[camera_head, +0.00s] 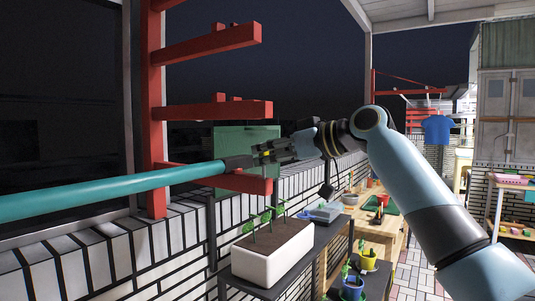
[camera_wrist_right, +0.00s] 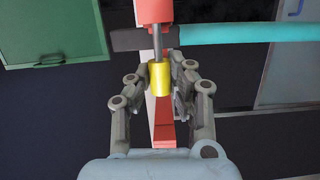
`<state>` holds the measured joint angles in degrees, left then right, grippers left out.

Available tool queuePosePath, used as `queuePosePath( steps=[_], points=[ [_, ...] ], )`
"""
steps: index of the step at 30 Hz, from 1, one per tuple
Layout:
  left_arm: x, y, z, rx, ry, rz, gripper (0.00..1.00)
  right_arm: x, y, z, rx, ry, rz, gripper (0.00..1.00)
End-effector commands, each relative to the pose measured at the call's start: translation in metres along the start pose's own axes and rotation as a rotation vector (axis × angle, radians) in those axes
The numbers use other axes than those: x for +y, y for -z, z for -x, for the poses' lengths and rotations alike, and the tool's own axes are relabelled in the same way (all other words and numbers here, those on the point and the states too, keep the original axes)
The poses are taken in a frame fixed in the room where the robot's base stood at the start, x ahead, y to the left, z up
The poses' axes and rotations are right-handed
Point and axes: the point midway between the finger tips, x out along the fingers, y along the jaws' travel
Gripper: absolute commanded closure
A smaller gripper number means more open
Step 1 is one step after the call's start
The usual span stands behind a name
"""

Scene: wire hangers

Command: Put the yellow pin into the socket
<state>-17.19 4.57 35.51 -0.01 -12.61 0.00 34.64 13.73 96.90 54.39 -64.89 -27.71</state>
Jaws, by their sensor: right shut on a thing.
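The yellow pin has a yellow grip (camera_wrist_right: 159,78) and a grey metal shaft (camera_wrist_right: 157,40). My right gripper (camera_wrist_right: 160,70) is shut on the yellow grip, with a finger on each side. In the head view my right gripper (camera_head: 272,152) comes in from the right, and a small yellow bit shows at its tips. The shaft points to a red block (camera_wrist_right: 156,10) and crosses a dark end piece (camera_wrist_right: 130,40) beside the teal pole. I cannot tell which part is the socket, or whether the shaft is inside anything. My left gripper is not in view.
A teal pole (camera_head: 120,193) runs from the left to a red rack (camera_head: 155,110) with several arms. Below stands a white planter (camera_head: 272,252) on a dark shelf. A green panel (camera_head: 235,140) is behind. Wooden tables with pots stand further back.

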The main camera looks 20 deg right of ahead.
Motion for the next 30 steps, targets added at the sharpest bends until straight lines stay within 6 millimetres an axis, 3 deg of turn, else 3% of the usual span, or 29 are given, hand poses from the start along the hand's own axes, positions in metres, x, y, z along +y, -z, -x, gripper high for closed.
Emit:
queuePosePath(
  steps=[5, 6, 11, 30],
  points=[
    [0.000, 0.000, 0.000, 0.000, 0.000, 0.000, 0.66, 0.000, 0.000, 0.000, 0.000, 0.000, 0.000, 1.00],
    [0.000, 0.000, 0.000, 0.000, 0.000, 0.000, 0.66, 0.000, 0.000, 0.000, 0.000, 0.000, 0.000, 0.78],
    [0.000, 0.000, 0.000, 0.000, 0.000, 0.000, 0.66, 0.000, 0.000, 0.000, 0.000, 0.000, 0.000, 0.57],
    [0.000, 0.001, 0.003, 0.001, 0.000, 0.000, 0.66, 0.001, 0.000, 0.012, 0.000, -0.002, -0.001, 0.56]
  ],
)
